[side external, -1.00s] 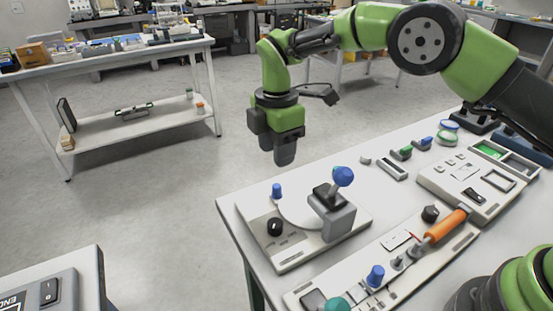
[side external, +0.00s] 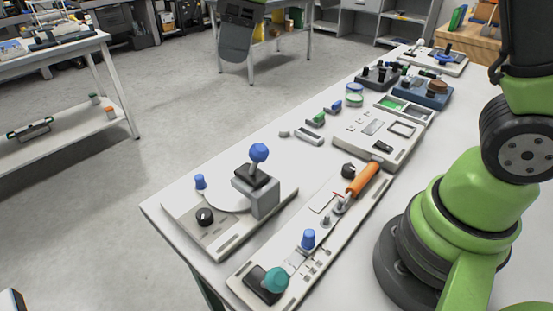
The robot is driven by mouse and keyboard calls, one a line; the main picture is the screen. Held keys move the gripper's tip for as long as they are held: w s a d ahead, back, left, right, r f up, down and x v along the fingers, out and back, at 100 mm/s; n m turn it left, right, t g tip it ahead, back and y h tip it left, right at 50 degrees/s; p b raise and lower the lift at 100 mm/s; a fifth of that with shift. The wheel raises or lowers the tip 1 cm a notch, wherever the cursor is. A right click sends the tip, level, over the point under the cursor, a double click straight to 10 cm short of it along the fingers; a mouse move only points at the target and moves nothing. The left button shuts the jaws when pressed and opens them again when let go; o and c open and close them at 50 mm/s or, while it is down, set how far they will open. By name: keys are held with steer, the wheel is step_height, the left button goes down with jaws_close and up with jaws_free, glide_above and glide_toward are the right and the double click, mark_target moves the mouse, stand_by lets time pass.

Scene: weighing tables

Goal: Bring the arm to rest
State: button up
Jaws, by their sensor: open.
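My gripper is out of the picture. My green and black arm rises from its round base (side external: 410,262) at the right and leaves through the top edge, so its end is hidden from view. The white worktable (side external: 165,207) runs from the lower middle to the upper right. A weighing unit (side external: 228,238) with a round white plate and a blue-topped lever (side external: 258,153) stands at its near left corner. The visible part of my arm is apart from this unit.
A long panel (side external: 250,272) with an orange handle (side external: 362,179) lies between the unit and my base. Further back are a white tray unit (side external: 376,132), small blocks (side external: 316,119) and a blue box (side external: 425,92). The floor left of the table is open.

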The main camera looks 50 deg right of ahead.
steer(key=s+d+r+m+t, duration=0.1)
steer(key=s+d+m+t, duration=0.1)
steer(key=s+m, duration=0.4)
steer(key=s+d+m+t, duration=0.2)
steer(key=s+m, duration=0.5)
steer(key=s, duration=0.6)
steer(key=shift+s+d+r, duration=0.2)
steer(key=shift+d+r, duration=0.2)
steer(key=shift+d, duration=0.15)
